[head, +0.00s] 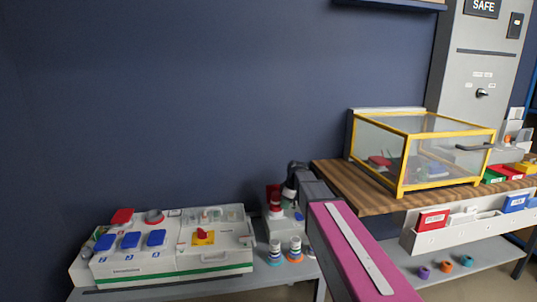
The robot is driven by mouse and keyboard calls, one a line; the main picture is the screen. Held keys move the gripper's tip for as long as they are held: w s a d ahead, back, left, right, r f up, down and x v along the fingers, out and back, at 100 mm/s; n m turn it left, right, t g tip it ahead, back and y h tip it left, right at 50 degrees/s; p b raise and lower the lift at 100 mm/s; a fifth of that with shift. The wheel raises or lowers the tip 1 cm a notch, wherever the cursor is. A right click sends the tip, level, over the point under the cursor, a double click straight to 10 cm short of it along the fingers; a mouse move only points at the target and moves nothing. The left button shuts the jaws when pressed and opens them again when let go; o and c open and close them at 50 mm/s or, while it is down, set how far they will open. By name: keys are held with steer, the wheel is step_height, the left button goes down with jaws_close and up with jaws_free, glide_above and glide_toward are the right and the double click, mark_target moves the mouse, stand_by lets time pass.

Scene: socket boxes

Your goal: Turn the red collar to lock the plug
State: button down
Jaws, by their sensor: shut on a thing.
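A small grey and red socket unit (288,222) stands on the grey bench near the middle of the head view, just left of my arm. The red collar (275,199) shows as a small red and white upright part on it. My gripper (283,194), dark and small, reaches down at it from the right and is shut on the collar. The fingertips are too small to see clearly. The plug inside the collar cannot be made out, and my magenta arm hides part of the bench to the right.
A white socket box (170,262) with blue and red covers and a yellow-based red switch stands on the left. Striped plugs (275,250) stand in front of the unit. A yellow-framed clear case (420,150) sits on a wooden table at right. The wall side behind is clear.

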steer(key=shift+a+v, duration=0.25)
steer(key=shift+v, duration=1.1)
steer(key=shift+a+v, duration=0.2)
steer(key=shift+v, duration=1.15)
steer(key=shift+w+r, duration=0.15)
